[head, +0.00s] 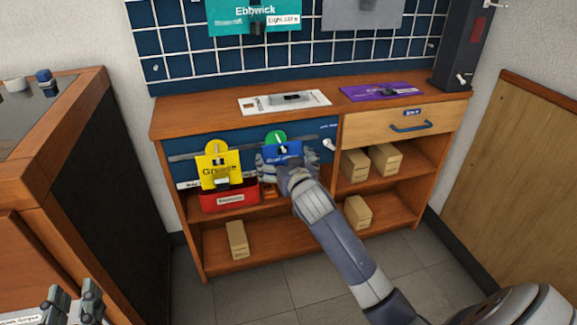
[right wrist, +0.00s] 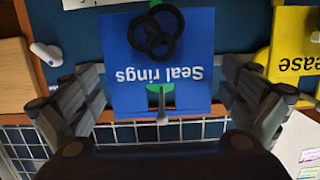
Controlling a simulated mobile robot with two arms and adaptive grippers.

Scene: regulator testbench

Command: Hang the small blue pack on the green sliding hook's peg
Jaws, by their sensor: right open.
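The small blue pack (head: 283,151), printed "Seal rings" with black rings, is on the front of the blue rail panel below the green hook's round tag (head: 276,138). In the right wrist view the pack (right wrist: 125,90) appears upside down. The green hook (right wrist: 153,88) shows at its header, and the metal peg (right wrist: 162,108) sticks out there, seemingly through the hang hole. My right gripper (head: 283,165) is open, its fingers on either side of the pack and apart from it. My left gripper (head: 74,303) is open and empty at the lower left.
A yellow Grease pack (head: 218,169) hangs left of the blue pack, above a red bin (head: 230,197). A white knob (head: 328,144) sits right of the blue pack. Cardboard boxes (head: 386,158) stand on the shelves. A white pack (head: 262,104) and a purple pack (head: 365,93) lie on the top.

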